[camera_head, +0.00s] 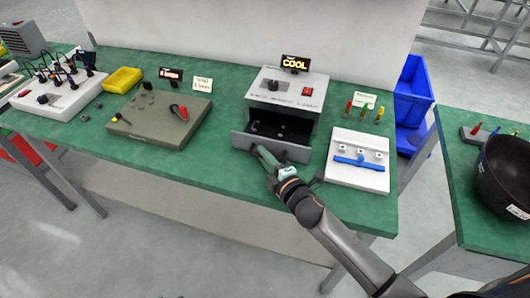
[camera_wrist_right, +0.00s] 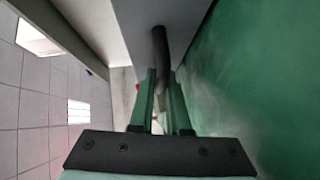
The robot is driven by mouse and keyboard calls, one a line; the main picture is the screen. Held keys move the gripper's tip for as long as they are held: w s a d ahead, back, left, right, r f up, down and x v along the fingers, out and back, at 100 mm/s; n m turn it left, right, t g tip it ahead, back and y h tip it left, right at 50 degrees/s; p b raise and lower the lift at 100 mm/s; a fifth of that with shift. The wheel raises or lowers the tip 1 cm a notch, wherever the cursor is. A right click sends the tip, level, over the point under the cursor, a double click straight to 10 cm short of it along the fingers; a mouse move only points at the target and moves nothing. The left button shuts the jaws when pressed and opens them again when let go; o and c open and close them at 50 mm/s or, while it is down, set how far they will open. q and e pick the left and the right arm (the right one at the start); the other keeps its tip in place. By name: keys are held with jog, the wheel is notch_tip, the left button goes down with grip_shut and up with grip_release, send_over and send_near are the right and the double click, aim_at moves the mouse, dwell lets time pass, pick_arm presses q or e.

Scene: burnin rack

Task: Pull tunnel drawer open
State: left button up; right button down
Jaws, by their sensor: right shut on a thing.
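The tunnel is a white-grey box (camera_head: 288,92) with a red switch and a black knob, standing on the green bench under a display reading COOL. Its drawer (camera_head: 272,146) is out toward me, and its dark inside shows with several small dark pieces in it. My right gripper (camera_head: 262,152) is at the left part of the drawer front. In the right wrist view, its two green fingers (camera_wrist_right: 160,100) are closed around the dark bar handle (camera_wrist_right: 160,50) of the drawer. My left gripper is not in view.
A white fixture with a blue bar (camera_head: 358,162) stands close right of the drawer. A grey-beige plate (camera_head: 155,120) lies to the left, with a yellow bin (camera_head: 122,80) beyond. Blue bins (camera_head: 412,95) stand past the bench's right end. Green bench shows in front of the drawer.

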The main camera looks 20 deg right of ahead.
aim_at(261, 177)
jog(key=shift+s+a, duration=0.45)
jog(key=shift+s, duration=0.4)
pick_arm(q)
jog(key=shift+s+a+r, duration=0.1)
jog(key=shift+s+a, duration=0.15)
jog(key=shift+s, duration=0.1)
pick_arm(e)
jog(key=shift+s+a+f, duration=0.1)
jog(key=shift+s+a, duration=0.45)
jog(key=shift+s, duration=0.2)
jog(key=c, duration=1.2)
grip_release()
jog(key=shift+o, duration=0.2)
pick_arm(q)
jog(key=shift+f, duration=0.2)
pick_arm(e)
jog(key=v, duration=1.2)
jog(key=shift+s, duration=0.3)
